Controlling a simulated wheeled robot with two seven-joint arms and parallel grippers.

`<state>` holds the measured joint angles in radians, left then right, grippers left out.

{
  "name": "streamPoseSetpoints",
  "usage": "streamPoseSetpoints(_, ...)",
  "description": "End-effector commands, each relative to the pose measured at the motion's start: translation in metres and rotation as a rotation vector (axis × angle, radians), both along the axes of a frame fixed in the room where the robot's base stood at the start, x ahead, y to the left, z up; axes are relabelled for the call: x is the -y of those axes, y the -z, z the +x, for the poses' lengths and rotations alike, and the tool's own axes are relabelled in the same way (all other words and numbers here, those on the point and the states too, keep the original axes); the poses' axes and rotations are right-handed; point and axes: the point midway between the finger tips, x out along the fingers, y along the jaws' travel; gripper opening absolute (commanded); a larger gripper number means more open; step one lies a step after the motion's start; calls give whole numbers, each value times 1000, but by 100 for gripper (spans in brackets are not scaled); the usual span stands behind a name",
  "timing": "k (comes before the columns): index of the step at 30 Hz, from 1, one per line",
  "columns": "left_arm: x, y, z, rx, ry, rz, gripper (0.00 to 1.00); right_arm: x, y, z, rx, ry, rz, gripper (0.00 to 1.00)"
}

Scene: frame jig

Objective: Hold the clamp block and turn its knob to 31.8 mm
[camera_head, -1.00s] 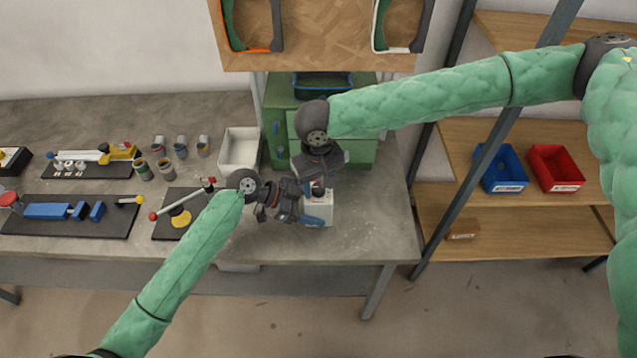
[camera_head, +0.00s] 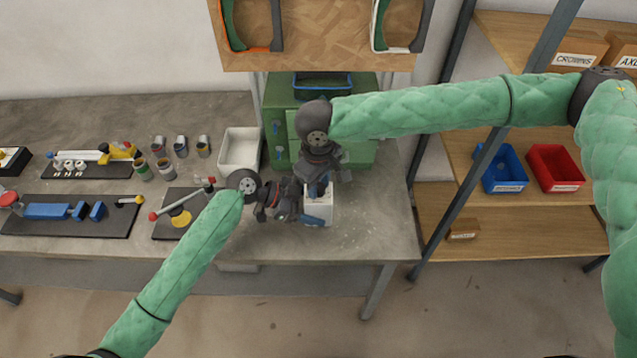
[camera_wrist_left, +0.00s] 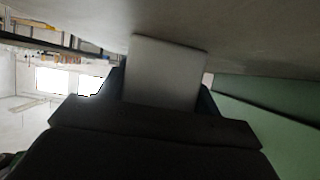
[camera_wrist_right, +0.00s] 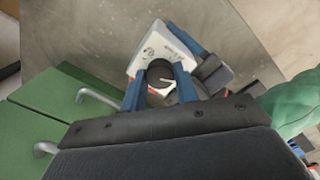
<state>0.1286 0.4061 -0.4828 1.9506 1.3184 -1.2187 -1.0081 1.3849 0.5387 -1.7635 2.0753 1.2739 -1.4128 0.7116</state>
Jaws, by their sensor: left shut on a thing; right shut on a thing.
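The white clamp block (camera_head: 318,214) stands on the workbench near its right end. My left gripper (camera_head: 305,211) comes in from the left and is shut on the block; the block also fills the space between its fingers in the left wrist view (camera_wrist_left: 165,70). My right gripper (camera_head: 319,187) is above the block, pointing down. In the right wrist view its blue fingers (camera_wrist_right: 159,88) are shut on the dark round knob (camera_wrist_right: 160,74), which has a pale pointer line. Printed marks show on the block's top (camera_wrist_right: 150,46), too small to read.
A white tray (camera_head: 240,149) and a green drawer cabinet (camera_head: 360,152) stand behind the block. Tools, cans and dark mats (camera_head: 110,221) lie to the left. A shelf with blue (camera_head: 503,170) and red (camera_head: 556,168) bins is at the right. The bench front right is clear.

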Motion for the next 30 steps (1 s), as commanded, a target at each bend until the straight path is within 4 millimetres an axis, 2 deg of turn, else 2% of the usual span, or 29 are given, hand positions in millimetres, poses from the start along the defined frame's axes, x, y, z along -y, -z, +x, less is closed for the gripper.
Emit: streamPoseSetpoints(30,0,2,-1,-3,1,2,41,1,0,1,0,-965,1,7)
